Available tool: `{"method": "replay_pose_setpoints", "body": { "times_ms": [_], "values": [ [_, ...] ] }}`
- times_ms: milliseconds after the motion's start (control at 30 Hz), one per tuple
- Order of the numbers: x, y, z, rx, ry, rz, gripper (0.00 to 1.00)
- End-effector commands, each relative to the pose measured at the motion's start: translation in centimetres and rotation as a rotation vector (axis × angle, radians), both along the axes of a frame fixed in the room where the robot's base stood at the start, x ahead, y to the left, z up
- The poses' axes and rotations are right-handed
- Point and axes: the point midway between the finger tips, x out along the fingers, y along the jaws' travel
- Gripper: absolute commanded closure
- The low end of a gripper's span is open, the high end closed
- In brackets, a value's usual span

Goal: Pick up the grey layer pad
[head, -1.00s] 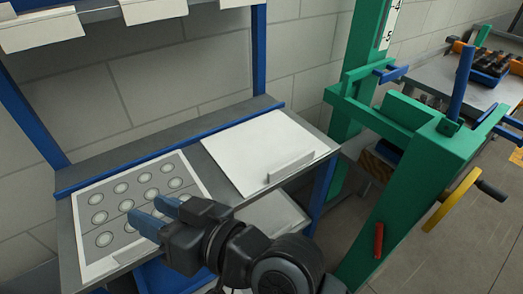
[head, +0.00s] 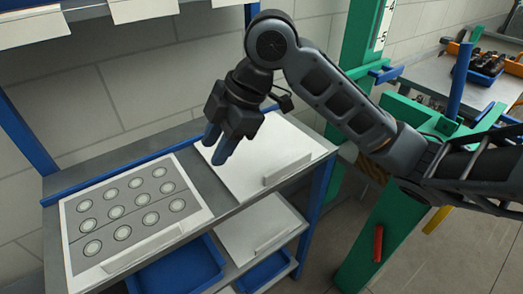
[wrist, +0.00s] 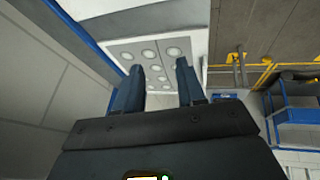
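A flat grey sheet with rows of pale circles and a light border (head: 147,237) lies on the left of the shelf top. A plain whitish board (head: 232,182) with a small upright lip lies to its right. I cannot tell for sure which one is the grey layer pad. My gripper (head: 215,152) points down above the left part of the plain board, and its arm hides part of that board. Its two blue fingers are apart with nothing between them. In the wrist view the circled sheet (wrist: 125,46) shows beyond the open fingers (wrist: 160,66).
A lower shelf holds another pale board (head: 250,228) and blue bins (head: 182,270). Blue uprights (head: 318,195) frame the rack. A green stand (head: 368,235) is at the right, before a bench with tools (head: 485,60). A wall closes the back.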

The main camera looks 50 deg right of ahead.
Motion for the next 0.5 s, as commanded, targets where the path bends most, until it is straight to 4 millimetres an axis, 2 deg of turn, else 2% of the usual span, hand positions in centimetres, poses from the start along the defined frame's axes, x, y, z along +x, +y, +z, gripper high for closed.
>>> {"method": "replay_pose_setpoints", "body": {
  "times_ms": [33, 100, 200, 333, 500],
  "values": [
    [-1.2, -2.7, -0.6, -0.079, 0.058, 0.011, 0.61],
    [-3.1, -5.5, -1.2, -0.166, 0.142, 0.031, 0.61],
    [-5.4, -8.7, -1.6, -0.255, 0.242, 0.049, 0.61],
    [-7.3, -11.1, -1.8, -0.318, 0.323, 0.062, 0.61],
    [-8.0, -11.8, -3.0, -0.334, 0.352, 0.066, 0.61]
  ]
}}
